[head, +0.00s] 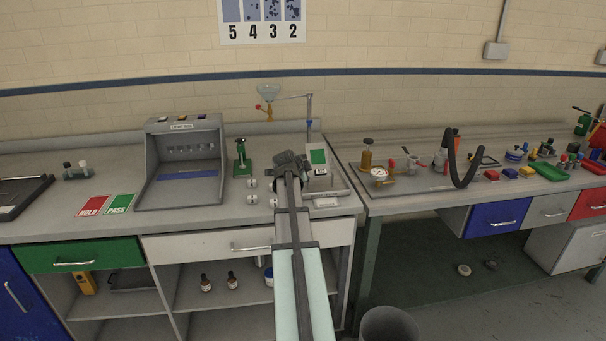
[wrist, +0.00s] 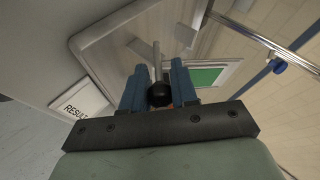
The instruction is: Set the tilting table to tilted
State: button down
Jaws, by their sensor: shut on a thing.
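My gripper (head: 290,160) is over the bench beside a small grey unit with a green panel (head: 318,157). In the wrist view, the two blue fingers of my gripper (wrist: 158,72) are on either side of a black knob (wrist: 159,96) on a thin grey rod, closed on it. The green panel (wrist: 206,76) lies just right of the fingers. I take this unit to be the tilting table. My arm hides part of it in the head view, so its tilt is hard to tell.
A stand with a funnel (head: 268,91) rises behind the unit. A "RESULT" label (wrist: 82,108) lies near it. A green-based device (head: 242,160) and a grey cabinet (head: 182,165) stand to the left. A black curved hose (head: 451,150) is on the right bench.

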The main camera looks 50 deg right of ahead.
jog(key=shift+a+f, duration=0.1)
dwell(0.3)
jog(key=c, duration=1)
grip_release()
jog(key=v, duration=1.3)
jog(key=shift+s+a+r, duration=0.15)
jog(key=shift+a+r, duration=0.1)
jog(key=shift+r, duration=0.05)
